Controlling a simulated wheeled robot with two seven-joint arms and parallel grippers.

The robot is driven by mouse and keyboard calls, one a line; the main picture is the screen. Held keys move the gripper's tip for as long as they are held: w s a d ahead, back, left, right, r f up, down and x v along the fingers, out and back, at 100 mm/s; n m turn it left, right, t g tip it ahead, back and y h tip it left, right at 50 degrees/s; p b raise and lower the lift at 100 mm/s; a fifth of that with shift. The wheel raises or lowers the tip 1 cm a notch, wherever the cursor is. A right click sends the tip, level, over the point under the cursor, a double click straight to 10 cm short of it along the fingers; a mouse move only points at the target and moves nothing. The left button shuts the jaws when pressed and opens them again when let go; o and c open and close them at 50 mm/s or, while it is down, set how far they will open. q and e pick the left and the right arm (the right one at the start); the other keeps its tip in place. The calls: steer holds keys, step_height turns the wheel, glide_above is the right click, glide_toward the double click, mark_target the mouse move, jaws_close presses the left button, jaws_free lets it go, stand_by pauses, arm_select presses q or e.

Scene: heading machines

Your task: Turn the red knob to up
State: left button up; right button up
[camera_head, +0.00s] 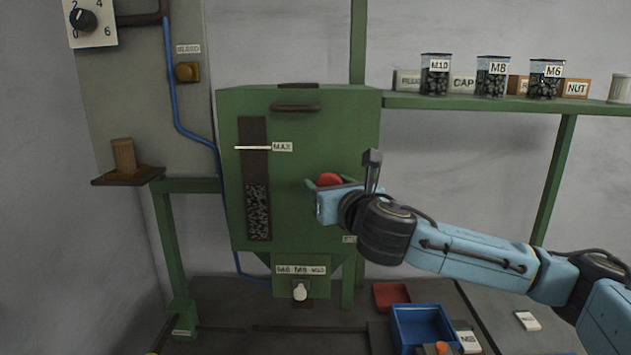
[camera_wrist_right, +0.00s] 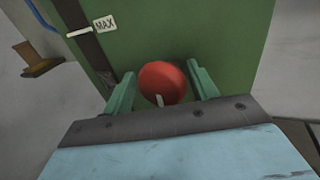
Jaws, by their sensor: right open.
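The red knob (camera_head: 329,180) is on the front of the green hopper box (camera_head: 310,120), right of the dark level window. My right gripper (camera_head: 318,187) is at the knob and hides its lower part in the head view. In the right wrist view the round red knob (camera_wrist_right: 163,82) lies between the two green fingers of my right gripper (camera_wrist_right: 162,90), which stand apart on either side. A short white mark on the knob points down in that view. I cannot tell whether the fingers touch it. My left gripper is not in view.
A black dial (camera_head: 83,19) and an amber button (camera_head: 187,72) are at the upper left. A white knob (camera_head: 300,291) is below the hopper. A shelf (camera_head: 480,103) with jars is at the right. A blue bin (camera_head: 422,325) and a red tray (camera_head: 391,295) lie below my right arm.

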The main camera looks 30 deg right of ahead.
steer(key=shift+w+d, duration=0.1)
steer(key=shift+w, duration=0.25)
steer(key=shift+s, duration=0.15)
steer(key=shift+c, duration=0.5)
steer(key=c, duration=0.6)
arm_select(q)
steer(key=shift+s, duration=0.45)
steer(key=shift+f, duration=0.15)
